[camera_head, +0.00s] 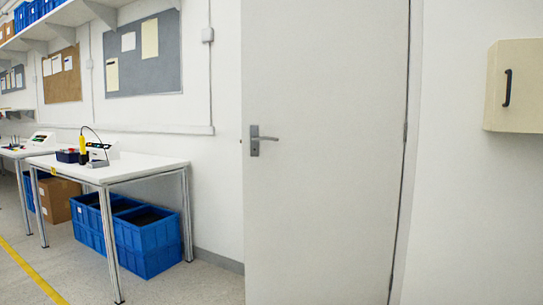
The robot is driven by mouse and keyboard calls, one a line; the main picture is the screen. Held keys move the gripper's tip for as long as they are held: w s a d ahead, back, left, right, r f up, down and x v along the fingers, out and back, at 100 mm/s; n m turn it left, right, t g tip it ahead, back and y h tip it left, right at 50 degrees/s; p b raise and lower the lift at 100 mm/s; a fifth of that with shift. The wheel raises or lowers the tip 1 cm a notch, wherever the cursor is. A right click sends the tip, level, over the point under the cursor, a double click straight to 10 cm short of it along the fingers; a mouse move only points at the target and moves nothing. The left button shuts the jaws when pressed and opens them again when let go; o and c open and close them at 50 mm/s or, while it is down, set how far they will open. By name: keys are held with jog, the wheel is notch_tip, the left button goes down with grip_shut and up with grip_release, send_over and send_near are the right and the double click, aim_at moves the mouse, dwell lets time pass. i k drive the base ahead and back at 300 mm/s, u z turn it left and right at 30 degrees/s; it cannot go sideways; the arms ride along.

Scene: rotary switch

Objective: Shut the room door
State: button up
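The room door (325,180) is a plain light-grey panel that fills the middle of the head view. Its lever handle (263,140) is silver and sits near the door's left edge, pointing right. The right edge of the door meets a frame strip (408,150), where a dark seam and what look like hinges show. The left edge stands in front of the white wall, so the door looks swung open, though how far I cannot tell. The door's lower end is cut off by the picture. My gripper is not in view.
A white workbench (150,172) with a yellow tool (83,147) stands left of the door, blue crates (148,240) beneath it. A beige wall cabinet (515,88) hangs at right. The floor (190,285) left of the door is clear, with a yellow line (35,275).

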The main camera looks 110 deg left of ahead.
aim_at(327, 79)
jog(key=u, duration=3.95)
jog(key=i, duration=1.1)
jog(key=u, duration=0.5)
jog(key=i, duration=1.1)
jog(key=z, duration=0.4)
